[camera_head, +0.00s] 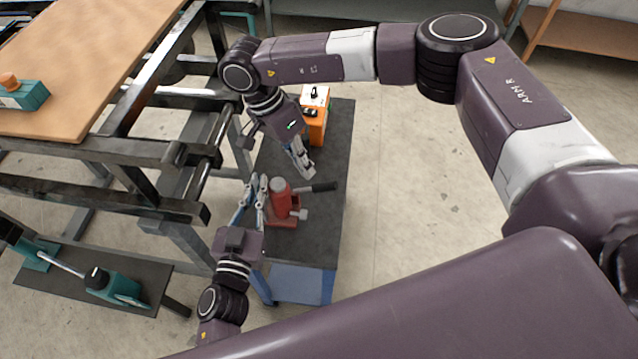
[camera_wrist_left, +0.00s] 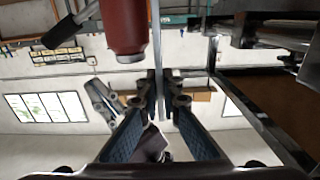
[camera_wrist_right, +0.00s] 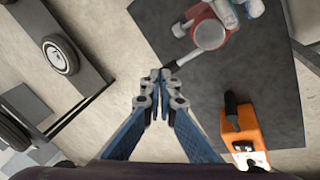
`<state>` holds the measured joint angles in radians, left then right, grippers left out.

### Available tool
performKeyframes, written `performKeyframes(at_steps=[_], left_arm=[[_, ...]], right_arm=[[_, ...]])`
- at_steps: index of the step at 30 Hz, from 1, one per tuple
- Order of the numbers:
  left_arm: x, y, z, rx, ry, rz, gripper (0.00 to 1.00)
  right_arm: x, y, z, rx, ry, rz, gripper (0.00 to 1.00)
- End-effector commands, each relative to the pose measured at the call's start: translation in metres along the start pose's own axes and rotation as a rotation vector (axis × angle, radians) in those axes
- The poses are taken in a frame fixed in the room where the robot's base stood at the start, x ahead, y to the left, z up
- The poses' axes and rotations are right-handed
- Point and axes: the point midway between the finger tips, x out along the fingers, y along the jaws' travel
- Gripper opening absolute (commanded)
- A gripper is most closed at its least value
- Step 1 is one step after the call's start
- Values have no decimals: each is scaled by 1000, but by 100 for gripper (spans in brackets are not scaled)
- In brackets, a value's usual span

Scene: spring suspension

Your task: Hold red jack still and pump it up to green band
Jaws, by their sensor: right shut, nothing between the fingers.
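The red jack (camera_head: 282,203) stands upright on the dark platform (camera_head: 330,150), its black handle (camera_head: 320,187) sticking out to the right. My left gripper (camera_head: 258,182) is just left of the jack, its fingers apart by a narrow gap. In the left wrist view the jack's red body (camera_wrist_left: 125,28) is beyond and left of the fingertips (camera_wrist_left: 160,75), not between them. My right gripper (camera_head: 306,172) is shut and empty, above the platform close to the handle. In the right wrist view the jack (camera_wrist_right: 208,33) and handle (camera_wrist_right: 182,53) lie past the fingertips (camera_wrist_right: 160,75). I cannot make out a green band.
An orange box (camera_head: 313,128) with a black knob stands behind the right gripper, also in the right wrist view (camera_wrist_right: 246,128). A dark metal frame (camera_head: 150,150) with a wooden top stands close left. A teal device (camera_head: 113,288) lies lower left. The floor right of the platform is clear.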

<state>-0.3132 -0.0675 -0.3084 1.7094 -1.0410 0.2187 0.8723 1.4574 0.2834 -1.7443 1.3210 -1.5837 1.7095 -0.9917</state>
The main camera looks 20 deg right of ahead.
Motion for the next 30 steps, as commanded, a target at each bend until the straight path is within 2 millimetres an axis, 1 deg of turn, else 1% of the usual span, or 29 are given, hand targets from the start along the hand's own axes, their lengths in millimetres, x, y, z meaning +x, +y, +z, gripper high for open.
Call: performKeyframes(at_steps=[1, 4, 7, 11, 15, 18, 22, 30], left_arm=[[0, -1, 1, 0, -2, -2, 0], [0, -1, 1, 0, -2, -2, 0], [0, -1, 1, 0, -2, -2, 0], [0, -1, 1, 0, -2, -2, 0], [0, -1, 1, 0, -2, -1, 0], [0, -1, 1, 0, -2, -1, 0], [0, 0, 1, 0, -2, -1, 0], [0, 0, 1, 0, -2, -1, 0]], right_arm=[[8, 5, 4, 30, -44, -11, 0], [15, 11, 7, 115, -128, -54, 0], [18, 16, 4, 219, -203, -102, 0], [18, 24, -10, 365, -278, -167, 0], [15, 31, -31, 507, -329, -231, 0], [13, 36, -44, 580, -348, -264, 0], [11, 39, -53, 633, -359, -290, 0], [10, 40, -56, 647, -362, -296, 0]])
